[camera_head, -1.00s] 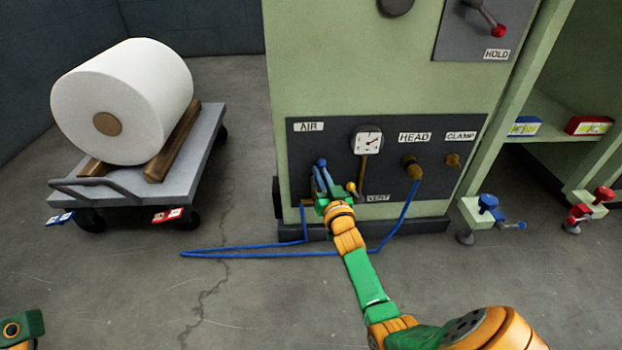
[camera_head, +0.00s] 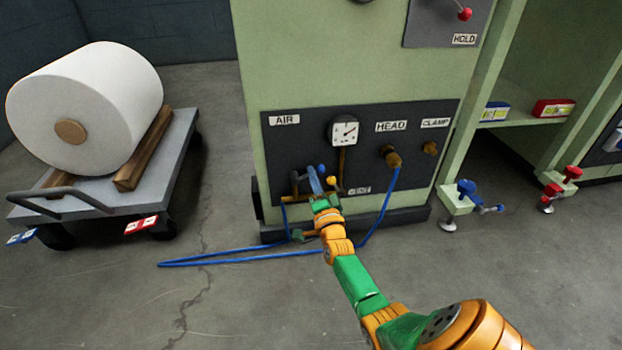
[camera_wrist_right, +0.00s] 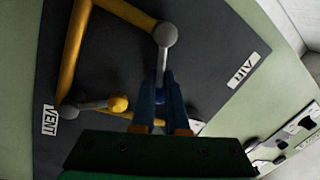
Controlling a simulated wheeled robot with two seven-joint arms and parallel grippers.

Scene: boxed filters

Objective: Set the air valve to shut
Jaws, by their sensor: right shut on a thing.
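The air valve's grey lever shows in the right wrist view (camera_wrist_right: 161,62), running from a round grey pivot down between my right gripper's blue fingers. My right gripper (camera_wrist_right: 160,92) is shut on this lever. In the head view the right gripper (camera_head: 317,184) is at the lower left of the dark panel, below the AIR label (camera_head: 284,120), and hides much of the valve. The vent valve's yellow knob (camera_wrist_right: 118,103) is close beside the fingers, near the VENT label (camera_wrist_right: 49,120). My left gripper is out of view.
A gauge (camera_head: 344,130), a HEAD fitting (camera_head: 391,156) and a CLAMP fitting (camera_head: 430,148) are on the panel (camera_head: 300,150). A blue hose (camera_head: 215,262) loops on the floor. A cart (camera_head: 160,180) with a white roll (camera_head: 90,105) stands left.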

